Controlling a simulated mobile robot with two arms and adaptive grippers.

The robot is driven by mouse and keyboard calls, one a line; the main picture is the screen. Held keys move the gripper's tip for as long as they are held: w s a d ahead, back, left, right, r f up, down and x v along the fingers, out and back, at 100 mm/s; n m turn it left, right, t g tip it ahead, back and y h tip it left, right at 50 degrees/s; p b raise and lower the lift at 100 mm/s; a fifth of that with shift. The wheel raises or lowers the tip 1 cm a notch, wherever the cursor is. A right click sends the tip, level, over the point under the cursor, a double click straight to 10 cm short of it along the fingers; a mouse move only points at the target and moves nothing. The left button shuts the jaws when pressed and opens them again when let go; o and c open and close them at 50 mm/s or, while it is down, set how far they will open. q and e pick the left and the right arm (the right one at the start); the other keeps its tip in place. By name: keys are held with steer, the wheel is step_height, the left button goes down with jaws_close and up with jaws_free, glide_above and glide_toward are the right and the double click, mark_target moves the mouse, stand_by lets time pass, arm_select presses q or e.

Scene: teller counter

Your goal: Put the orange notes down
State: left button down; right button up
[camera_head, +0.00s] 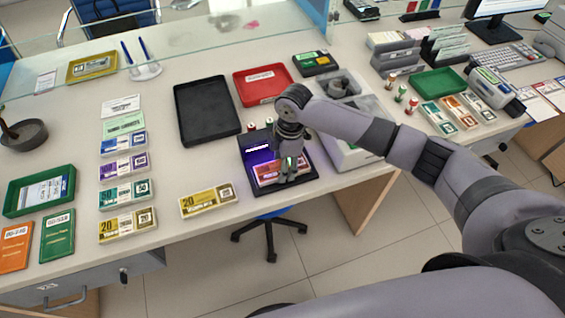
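The fingers hide that part of the notes. I cannot tell whether they are closed on the bundle, or whether it is lifted off the device. My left gripper is not in view.
A yellow bundle marked 20 (208,201) lies left of the device, beyond it a column of note bundles (124,166). A black tray (207,110) and red tray (263,85) stand behind. A grey machine (352,155) is close on the right. The black tray looks empty.

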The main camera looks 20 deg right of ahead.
steer(key=o, duration=0.5)
steer(key=shift+c, duration=0.2)
step_height(320, 180, up, 12)
steer(key=d, duration=0.1)
steer(key=shift+d+r+b, duration=0.15)
steer(key=shift+d+b, duration=0.05)
steer(key=shift+b, duration=0.2)
